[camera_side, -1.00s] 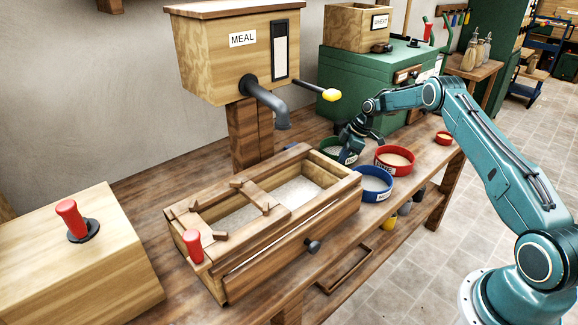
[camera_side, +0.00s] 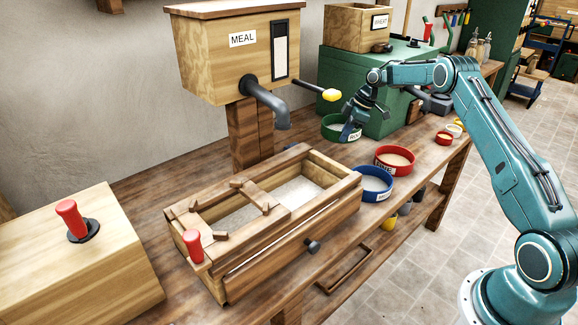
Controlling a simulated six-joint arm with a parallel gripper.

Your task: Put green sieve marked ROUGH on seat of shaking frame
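The green sieve (camera_side: 330,133) hangs above the bench beside the shaking frame's far right end. Its white label is partly covered, so I cannot read the whole word. My gripper (camera_side: 352,125) is shut on the sieve's near right rim and holds it roughly level. The wooden shaking frame (camera_side: 335,205) stands on the bench to the left and nearer the camera. Its seat (camera_side: 238,218) is open on top, with a pale floor inside and wooden clamp pieces across it.
A blue sieve (camera_side: 374,192) and a red sieve (camera_side: 380,165) stand right of the frame. The MEAL hopper's spout (camera_side: 276,108) and its yellow-tipped lever (camera_side: 331,95) jut out over the bench. A green cabinet (camera_side: 340,75) stands behind. Small bowls (camera_side: 444,138) sit farther right.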

